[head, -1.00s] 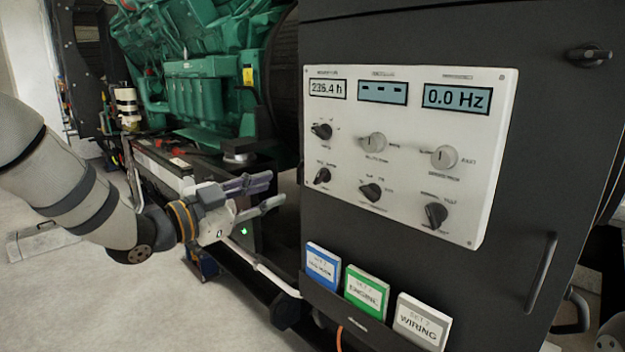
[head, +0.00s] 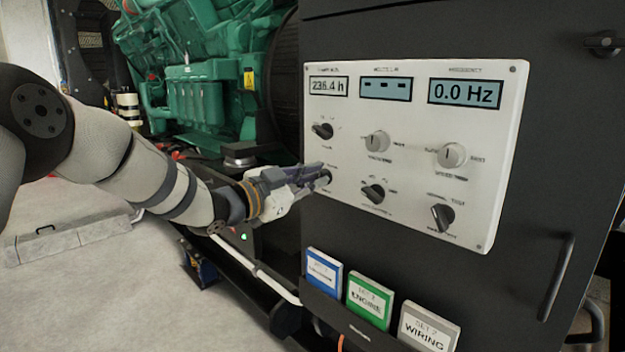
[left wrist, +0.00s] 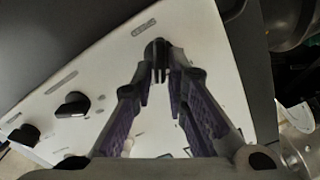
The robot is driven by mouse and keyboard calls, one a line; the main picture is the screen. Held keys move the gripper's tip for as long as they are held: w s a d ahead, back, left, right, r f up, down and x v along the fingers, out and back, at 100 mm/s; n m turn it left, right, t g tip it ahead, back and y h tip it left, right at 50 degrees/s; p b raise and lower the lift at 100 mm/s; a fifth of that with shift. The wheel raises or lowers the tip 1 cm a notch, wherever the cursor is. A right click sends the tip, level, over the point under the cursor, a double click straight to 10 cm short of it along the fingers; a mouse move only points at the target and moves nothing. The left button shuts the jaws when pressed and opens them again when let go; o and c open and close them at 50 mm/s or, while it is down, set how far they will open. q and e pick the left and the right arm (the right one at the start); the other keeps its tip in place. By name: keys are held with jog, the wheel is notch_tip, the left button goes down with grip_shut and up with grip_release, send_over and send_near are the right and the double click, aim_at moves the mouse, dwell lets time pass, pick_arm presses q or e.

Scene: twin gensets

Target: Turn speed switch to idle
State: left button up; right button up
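A white control panel (head: 345,215) on the dark cabinet carries several rotary knobs. Their small labels are too blurred to read, so I cannot tell by name which is the speed switch. My left gripper (head: 322,174) is at the lower-left black knob (head: 326,178), its fingers covering part of it. In the left wrist view the gripper's two fingers (left wrist: 160,80) converge on this black knob (left wrist: 157,48), with a narrow gap between the tips. I cannot tell whether they press on it. My right gripper is out of view.
Other knobs sit close by: a black one (head: 322,131) above, a black one (head: 373,193) to the right, and a light grey one (head: 377,142). Blue, green and white binders (head: 430,327) stand in a holder below. A green engine (head: 205,100) is behind my arm.

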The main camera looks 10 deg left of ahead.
pick_arm(q)
grip_shut()
jog(key=n, duration=0.3)
jog(key=shift+a+r, duration=0.1)
jog(key=shift+w+a+f+n+p, duration=0.1)
jog(key=shift+n, duration=1.4)
jog(key=shift+w+a+f+n+p, duration=0.1)
jog(key=shift+n, duration=1.4)
jog(key=shift+w+a+n+p, duration=0.1)
jog(key=shift+n, duration=1.4)
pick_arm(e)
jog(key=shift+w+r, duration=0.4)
pick_arm(q)
jog(key=shift+d, duration=0.1)
jog(key=o, duration=0.7)
grip_release()
jog(key=shift+c, duration=0.2)
jog(key=shift+s, duration=0.15)
